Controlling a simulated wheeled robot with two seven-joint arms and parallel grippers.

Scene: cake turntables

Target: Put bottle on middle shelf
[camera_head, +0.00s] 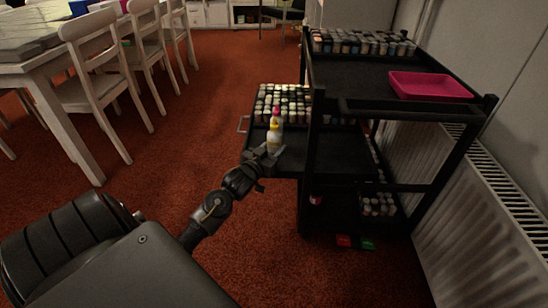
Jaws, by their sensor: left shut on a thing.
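A small white bottle with a yellow top (273,142) is upright at the left end of the black cart's middle shelf (335,153). My left gripper (268,156) reaches in from the lower left and is shut on the lower part of this bottle. Whether the bottle's base touches the shelf is hidden by the gripper. A pink-topped bottle (276,114) shows just behind it. My right gripper is not in view.
Several small jars (283,98) fill the back of the middle shelf; its front is bare. The top shelf holds a pink tray (430,86) and jars (360,42). A dark cart post rises right of the bottle. A radiator (490,220) stands right, white chairs (105,85) left.

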